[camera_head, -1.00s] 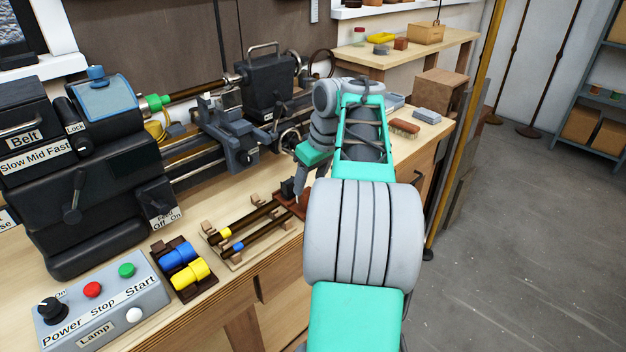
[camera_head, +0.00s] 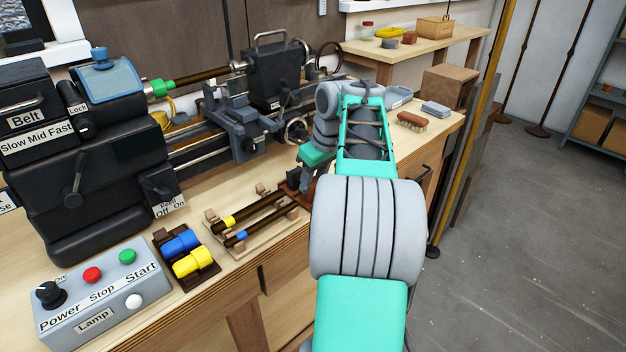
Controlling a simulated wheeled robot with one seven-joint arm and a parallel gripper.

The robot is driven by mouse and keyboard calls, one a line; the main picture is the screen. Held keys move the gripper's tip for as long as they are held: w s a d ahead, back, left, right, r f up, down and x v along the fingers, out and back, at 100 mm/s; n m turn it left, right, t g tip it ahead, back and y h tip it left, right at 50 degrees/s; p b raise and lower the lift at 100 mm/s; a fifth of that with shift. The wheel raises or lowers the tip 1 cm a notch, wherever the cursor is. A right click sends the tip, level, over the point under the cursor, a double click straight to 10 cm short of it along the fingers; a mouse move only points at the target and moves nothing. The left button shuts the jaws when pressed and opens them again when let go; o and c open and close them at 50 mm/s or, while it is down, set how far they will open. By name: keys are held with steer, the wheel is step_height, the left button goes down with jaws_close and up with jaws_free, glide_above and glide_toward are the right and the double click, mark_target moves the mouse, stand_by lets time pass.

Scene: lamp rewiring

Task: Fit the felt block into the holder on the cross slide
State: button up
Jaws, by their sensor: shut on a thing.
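My gripper (camera_head: 299,184) points down over a small red-brown tray (camera_head: 311,188) at the bench's front edge. It is shut on a small dark piece, which I take to be the felt block; fingers and arm hide most of it. The grey cross slide (camera_head: 240,128) sits on the lathe bed, behind and to the left of my gripper. Upright grey parts stand on top of it; I cannot clearly tell which is the holder. My gripper is apart from the cross slide.
A wooden rack (camera_head: 232,247) with two dark rods, yellow and blue tipped, lies left of my gripper. The tailstock (camera_head: 275,75) stands behind. The headstock (camera_head: 100,170) and control box (camera_head: 100,302) are at left. A brush (camera_head: 412,121) lies at right.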

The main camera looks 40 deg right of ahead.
mark_target(313, 181)
jaws_close()
steer(key=shift+r+p, duration=3.35)
steer(key=shift+r, duration=0.15)
